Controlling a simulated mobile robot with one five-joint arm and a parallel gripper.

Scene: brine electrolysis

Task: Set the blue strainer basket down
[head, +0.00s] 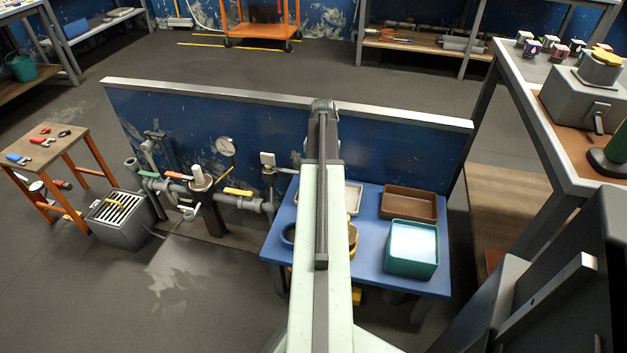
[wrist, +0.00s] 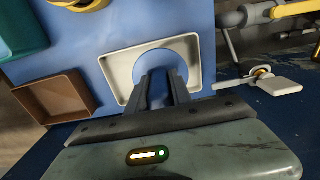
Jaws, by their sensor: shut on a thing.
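My gripper (wrist: 160,76) shows in the wrist view with its two dark fingers close together. It is shut on the blue strainer basket (wrist: 165,68), a round pale-blue shape at the fingertips. The basket overlaps the white tray (wrist: 122,68), inside its rim outline. I cannot tell whether it touches the tray floor or hangs above it. The fingers hide the basket's near part.
The blue table (head: 352,277) also carries a brown tray (head: 409,204), a teal bin (head: 411,266), a yellow ring-shaped item (wrist: 86,4) and a dark blue ring (head: 288,239). A blue partition (head: 400,150) stands behind, with pipes and valves (head: 200,185) left of the table.

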